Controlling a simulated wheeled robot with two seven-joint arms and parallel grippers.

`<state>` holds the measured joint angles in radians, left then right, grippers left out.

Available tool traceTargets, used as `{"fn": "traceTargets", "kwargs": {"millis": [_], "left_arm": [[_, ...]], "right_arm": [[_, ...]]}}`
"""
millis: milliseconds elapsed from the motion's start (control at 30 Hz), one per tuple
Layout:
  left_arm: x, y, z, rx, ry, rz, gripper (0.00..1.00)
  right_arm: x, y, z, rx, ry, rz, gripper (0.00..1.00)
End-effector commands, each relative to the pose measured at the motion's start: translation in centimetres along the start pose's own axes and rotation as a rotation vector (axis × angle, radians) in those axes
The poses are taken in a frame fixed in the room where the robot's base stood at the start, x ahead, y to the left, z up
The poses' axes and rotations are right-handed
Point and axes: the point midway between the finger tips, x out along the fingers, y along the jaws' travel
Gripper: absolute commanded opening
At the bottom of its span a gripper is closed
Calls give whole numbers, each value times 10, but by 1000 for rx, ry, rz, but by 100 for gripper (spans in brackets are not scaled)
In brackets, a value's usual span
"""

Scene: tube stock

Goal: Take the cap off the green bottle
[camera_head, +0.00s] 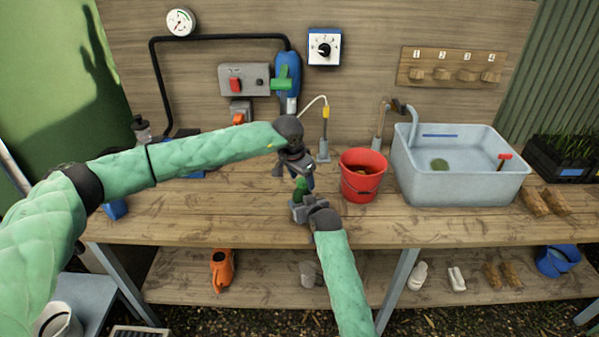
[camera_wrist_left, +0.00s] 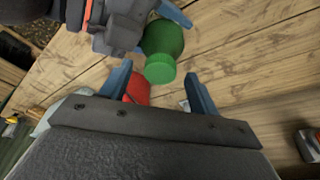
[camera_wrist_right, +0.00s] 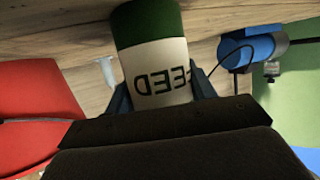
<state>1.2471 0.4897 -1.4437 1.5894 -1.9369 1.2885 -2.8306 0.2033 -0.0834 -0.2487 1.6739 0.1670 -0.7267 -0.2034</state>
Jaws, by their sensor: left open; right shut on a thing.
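The green bottle (camera_head: 300,187) is small and partly hidden between my two grippers in the head view. In the left wrist view the bottle (camera_wrist_left: 163,38) shows with its green cap (camera_wrist_left: 160,69) on it. My right gripper (camera_head: 299,206) is shut on the bottle's body; the right wrist view shows the white label (camera_wrist_right: 158,72) with dark letters between its fingers. My left gripper (camera_head: 303,178) is open above the bottle. In the left wrist view the cap lies between and slightly beyond the two blue fingertips (camera_wrist_left: 160,82), apart from both.
A red bucket (camera_head: 362,178) stands on the wooden bench (camera_head: 250,212) just right of the grippers, with a grey sink (camera_head: 455,185) beyond it. A blue device (camera_head: 287,75) with a green lever hangs on the back wall. The bench left of the bottle is partly clear.

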Motion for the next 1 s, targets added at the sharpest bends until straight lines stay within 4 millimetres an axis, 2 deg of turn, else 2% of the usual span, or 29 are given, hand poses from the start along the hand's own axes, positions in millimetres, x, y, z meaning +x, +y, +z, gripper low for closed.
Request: {"fn": "traceTargets", "kwargs": {"millis": [300,500,600,833,1000], "left_arm": [[2,0,0,0,0,-1,61],[2,0,0,-1,0,-1,22],[2,0,0,-1,0,-1,7],[2,0,0,-35,-2,-11,7],[2,1,0,-202,-5,-58,7]], "right_arm": [[0,0,0,0,0,0,0],[0,0,0,0,0,0,0],[0,0,0,0,0,0,0],[0,0,0,0,0,0,0],[0,0,0,0,0,0,0]]}}
